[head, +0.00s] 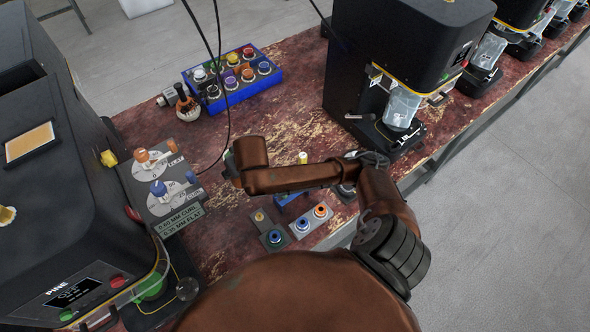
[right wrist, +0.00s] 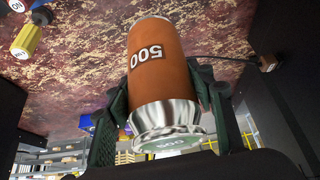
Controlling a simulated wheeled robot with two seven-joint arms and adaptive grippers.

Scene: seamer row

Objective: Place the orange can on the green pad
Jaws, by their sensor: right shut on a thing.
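The orange can (right wrist: 160,68) fills the middle of the right wrist view, with a "500" label and a silver rim at its lower end. My right gripper (right wrist: 166,98) is shut on the can, with a dark green finger on each side. In the head view my brown right arm reaches over the table; I cannot clearly make out its gripper or the can there. The green pad (head: 150,287) is a bright green disc at the front of the black machine at lower left, partly behind a clear guard. My left gripper is not in view.
A blue tray (head: 232,88) with several coloured knobs stands at the back. Another black machine (head: 400,60) with a clear cup stands at right. Small button blocks (head: 305,222) sit near the front edge. Cables hang mid-table.

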